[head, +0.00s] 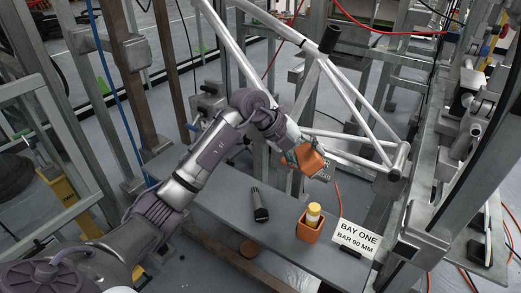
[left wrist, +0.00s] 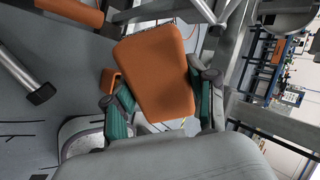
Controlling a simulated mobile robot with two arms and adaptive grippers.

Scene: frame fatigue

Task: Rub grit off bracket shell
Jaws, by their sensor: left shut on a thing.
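My left gripper (head: 318,172) is shut on an orange block (head: 306,157), held above the grey bench beside the silver tube frame. In the left wrist view the orange block (left wrist: 155,72) sits tilted between the green-padded fingers (left wrist: 162,100). The silver tube frame (head: 352,92) stands to the right of the gripper. A short, thick tube joint (head: 400,158) at its lower right looks like the bracket shell, but I cannot be sure. I cannot make out grit on it. The block appears apart from this joint. My right gripper is not in view.
The grey bench (head: 215,200) carries a dark cylindrical tool (head: 260,205), an orange holder (head: 310,229) with a yellow-capped bottle (head: 314,213), and a white "BAY ONE" card (head: 355,239). Metal uprights crowd both sides. A red cable (head: 365,25) crosses the top.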

